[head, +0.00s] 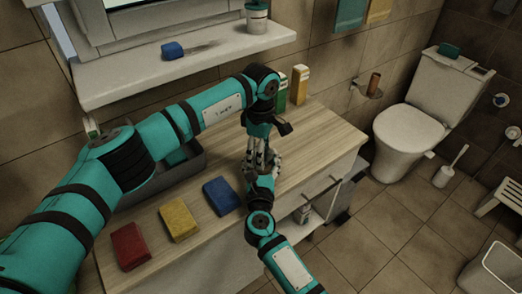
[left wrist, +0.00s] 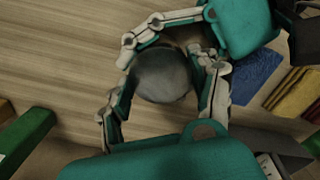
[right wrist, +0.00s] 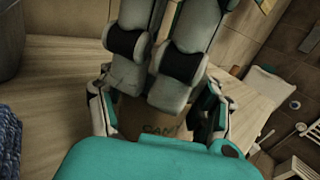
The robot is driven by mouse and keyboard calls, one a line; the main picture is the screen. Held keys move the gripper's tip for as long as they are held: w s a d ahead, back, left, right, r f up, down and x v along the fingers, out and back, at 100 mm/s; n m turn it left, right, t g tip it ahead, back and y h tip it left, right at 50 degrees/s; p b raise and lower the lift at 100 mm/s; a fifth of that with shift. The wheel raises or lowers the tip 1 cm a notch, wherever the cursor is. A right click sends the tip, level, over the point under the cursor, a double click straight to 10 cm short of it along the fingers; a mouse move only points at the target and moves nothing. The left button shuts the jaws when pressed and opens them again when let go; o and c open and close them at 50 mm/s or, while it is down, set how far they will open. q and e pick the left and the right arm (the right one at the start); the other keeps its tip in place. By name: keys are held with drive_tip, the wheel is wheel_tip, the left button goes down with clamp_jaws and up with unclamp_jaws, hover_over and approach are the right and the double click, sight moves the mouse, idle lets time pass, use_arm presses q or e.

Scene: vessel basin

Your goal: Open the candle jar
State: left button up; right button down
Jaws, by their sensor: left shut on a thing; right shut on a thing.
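The candle jar (right wrist: 155,127) stands on the wooden counter in the right wrist view, brownish with dark lettering, partly covered by the fingers. My right gripper (right wrist: 158,112) is shut around its body from the side. The jar's round grey lid (left wrist: 163,75) shows from above in the left wrist view. My left gripper (left wrist: 164,98) is shut on the lid, its fingers on either side of it. In the head view my left gripper (head: 260,155) points down above my right gripper (head: 258,168), and the two hide most of the jar. I cannot tell whether the lid is apart from the body.
Red (head: 130,246), yellow (head: 179,220) and blue (head: 221,196) sponge-like blocks lie on the counter (head: 320,140). A grey basin (head: 190,170) is behind them, partly under my left arm. Green (head: 282,95) and orange-white (head: 299,85) boxes stand at the back. The counter's right end is clear.

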use_arm(q)
drive_tip(key=n, duration=0.4)
drive_tip(key=shift+w+n, duration=0.1)
drive_tip(key=shift+n, duration=0.2)
drive_tip(key=shift+a, duration=0.1)
use_arm(e)
drive_tip(key=shift+a, duration=0.1)
use_arm(q)
drive_tip(key=o, duration=1.3)
drive_tip(key=shift+c, duration=0.2)
wheel_tip(320, 180, up, 4)
drive_tip(key=shift+r, duration=0.15)
drive_tip(key=r, duration=0.1)
drive_tip(key=r+m, duration=0.2)
drive_tip(key=shift+s+r, duration=0.25)
drive_tip(key=shift+r, duration=0.05)
drive_tip(key=shift+c, duration=0.2)
drive_tip(key=shift+f, duration=3.95)
